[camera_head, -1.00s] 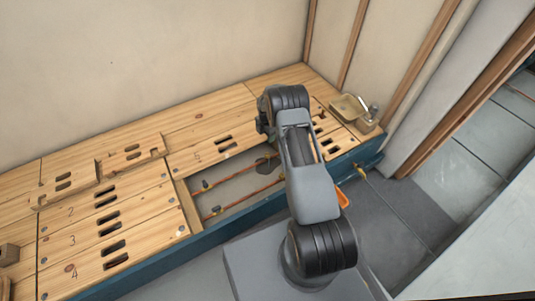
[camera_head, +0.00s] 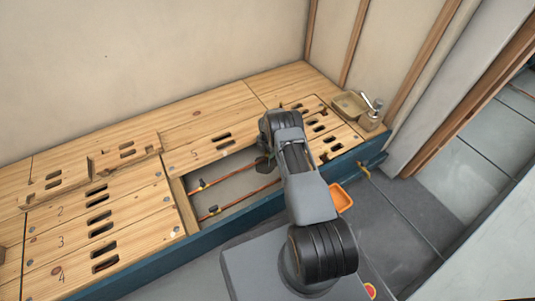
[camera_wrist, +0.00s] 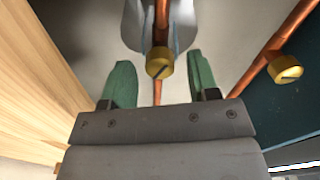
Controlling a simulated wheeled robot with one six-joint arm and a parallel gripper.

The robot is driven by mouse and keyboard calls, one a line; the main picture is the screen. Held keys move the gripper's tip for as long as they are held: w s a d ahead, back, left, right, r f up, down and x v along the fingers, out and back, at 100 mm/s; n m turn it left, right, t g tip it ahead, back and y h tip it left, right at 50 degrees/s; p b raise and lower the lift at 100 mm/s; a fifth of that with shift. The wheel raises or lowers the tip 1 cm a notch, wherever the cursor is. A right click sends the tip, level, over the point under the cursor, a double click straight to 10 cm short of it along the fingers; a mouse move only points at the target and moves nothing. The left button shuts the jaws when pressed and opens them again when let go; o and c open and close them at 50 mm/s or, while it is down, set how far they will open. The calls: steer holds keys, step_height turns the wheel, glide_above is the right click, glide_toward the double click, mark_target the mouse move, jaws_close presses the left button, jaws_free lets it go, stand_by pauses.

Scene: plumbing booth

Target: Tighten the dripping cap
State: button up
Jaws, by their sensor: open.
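In the wrist view a slotted brass cap (camera_wrist: 160,66) ends a copper pipe (camera_wrist: 162,18) and sits between the tips of my gripper (camera_wrist: 159,80). The green fingers are open, one on each side, with a visible gap to the cap. Pale streaks beside that pipe and a grey, shiny patch (camera_wrist: 137,28) behind it look like water. A second brass cap (camera_wrist: 285,68) ends another pipe at the right. In the head view my gripper (camera_head: 264,164) is at the right part of the open floor bay (camera_head: 235,187), mostly hidden by my arm.
Wooden boards (camera_head: 130,215) with slots and numbers surround the bay; loose boards (camera_head: 125,155) lie on top at the left. A tray with a bottle (camera_head: 350,104) stands at the back right. An orange tray (camera_head: 342,198) lies on the floor.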

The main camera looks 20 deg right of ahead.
steer(key=shift+f, duration=0.25)
steer(key=c, duration=0.9)
